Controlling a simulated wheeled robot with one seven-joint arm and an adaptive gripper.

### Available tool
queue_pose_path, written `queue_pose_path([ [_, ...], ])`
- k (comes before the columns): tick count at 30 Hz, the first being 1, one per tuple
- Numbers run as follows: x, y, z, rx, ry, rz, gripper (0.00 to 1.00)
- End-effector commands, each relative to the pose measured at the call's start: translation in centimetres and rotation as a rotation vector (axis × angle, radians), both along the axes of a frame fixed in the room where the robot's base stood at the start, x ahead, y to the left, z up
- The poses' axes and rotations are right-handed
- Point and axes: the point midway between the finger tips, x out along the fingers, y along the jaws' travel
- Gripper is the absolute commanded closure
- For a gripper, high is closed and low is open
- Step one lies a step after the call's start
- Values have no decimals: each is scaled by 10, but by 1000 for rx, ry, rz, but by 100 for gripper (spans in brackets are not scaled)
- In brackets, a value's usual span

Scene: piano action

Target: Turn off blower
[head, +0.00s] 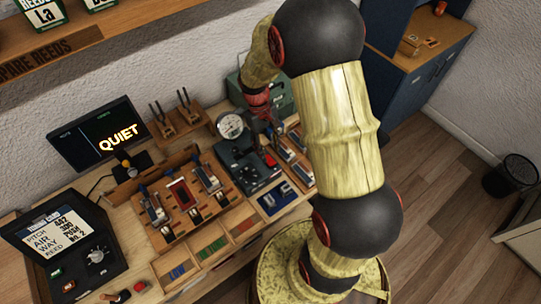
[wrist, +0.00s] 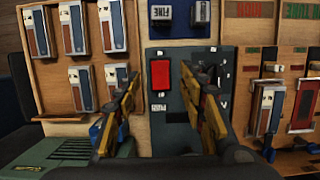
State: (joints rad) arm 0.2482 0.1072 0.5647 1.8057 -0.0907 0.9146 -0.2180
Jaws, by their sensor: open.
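The blower unit looks to be the dark teal box (head: 243,172) on the bench, with a round gauge (head: 230,125) behind it. In the wrist view its dark panel (wrist: 172,128) carries a red rectangular switch (wrist: 160,73) and small white markings I cannot read. My gripper (wrist: 161,78) is open and empty, with one finger on each side of the red switch in that view. I cannot tell its distance from the panel or whether it touches. In the head view my gripper (head: 262,112) is small above the unit, and my arm hides part of the bench.
Reed holders (wrist: 88,82) stand left of the panel, and a wooden board with slots (wrist: 270,75) stands right. The bench holds a wooden reed jig (head: 180,195), a monitor (head: 100,135) reading QUIET and an open black case (head: 65,250). A shelf (head: 90,30) hangs above.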

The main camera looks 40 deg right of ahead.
Motion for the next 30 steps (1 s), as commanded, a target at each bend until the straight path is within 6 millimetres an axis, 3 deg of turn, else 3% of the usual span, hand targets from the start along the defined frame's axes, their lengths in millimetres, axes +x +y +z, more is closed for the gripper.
queue_pose_path([
  [6,12,1,43,0,-3,0,59],
  [12,18,1,64,0,-1,0,59],
  [30,18,1,70,1,1,0,59],
])
